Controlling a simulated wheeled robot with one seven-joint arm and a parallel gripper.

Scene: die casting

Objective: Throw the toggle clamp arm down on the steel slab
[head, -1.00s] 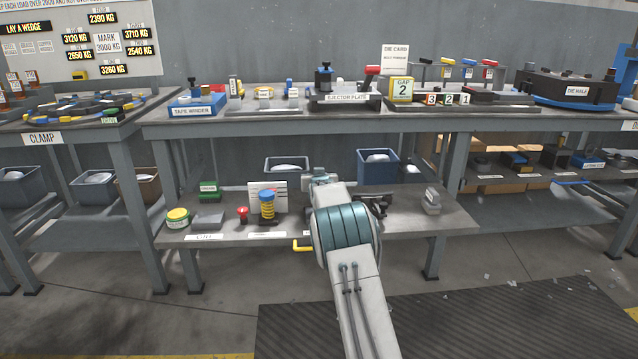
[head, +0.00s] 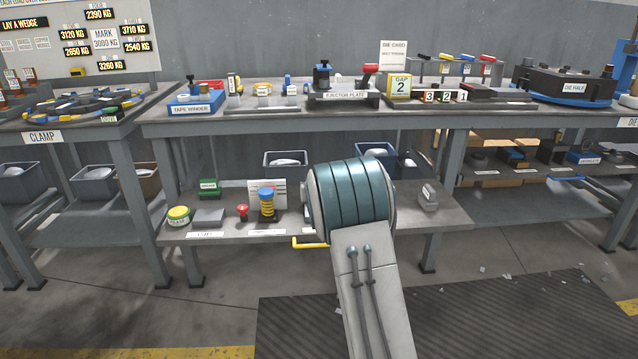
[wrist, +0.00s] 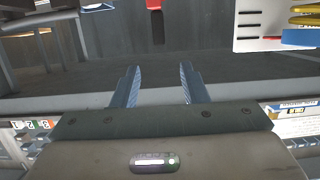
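What looks like the toggle clamp, with a red grip (head: 370,68), stands on the upper bench at the right end of the grey slab labelled "EJECTOR PLATE" (head: 345,96). The grip sticks up clear of the slab. I cannot tell for sure that this slab is the steel slab. In the wrist view my gripper (wrist: 158,85) has its two fingers apart with nothing between them. In the head view my own arm hides the gripper, in front of the lower shelf. Neither finger visibly touches anything.
The lower shelf (head: 225,232) holds a blue-and-yellow spring (head: 266,205), a red knob (head: 242,211) and a grey block (head: 428,198). Tape winder (head: 193,105) and yellow gap block (head: 400,86) flank the slab above.

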